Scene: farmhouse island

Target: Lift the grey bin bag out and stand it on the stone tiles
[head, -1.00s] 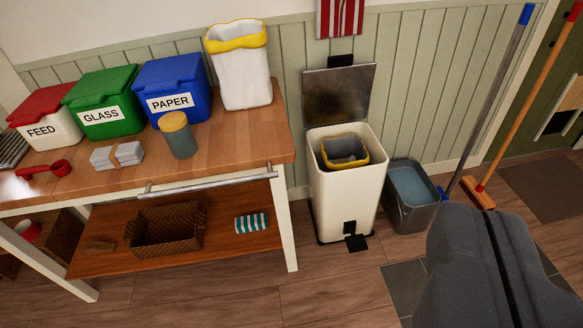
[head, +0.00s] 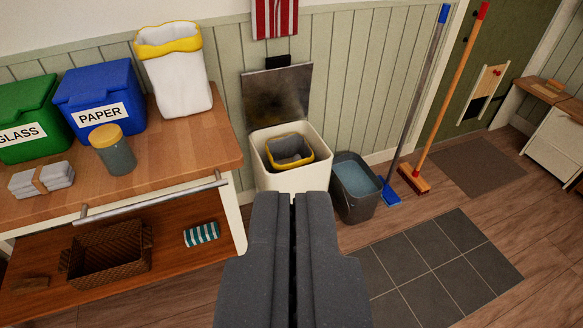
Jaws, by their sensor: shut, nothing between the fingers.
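The grey bin bag (head: 290,148) with a yellow rim sits inside the cream pedal bin (head: 262,178). The bin's dark lid (head: 278,95) stands open against the wall. My gripper (head: 292,196) is shut and empty. It shows in front of the bin and covers the bin's lower front in the picture. The bag's lower part is hidden inside the bin. The grey stone tiles (head: 430,268) lie on the floor to the right of my gripper, with nothing on them.
A grey bucket of water (head: 355,190) stands just right of the bin. A blue mop (head: 402,140) and an orange-handled broom (head: 440,110) lean beyond it. The wooden island (head: 190,150) is on the left, holding a white bag with a yellow rim (head: 178,82).

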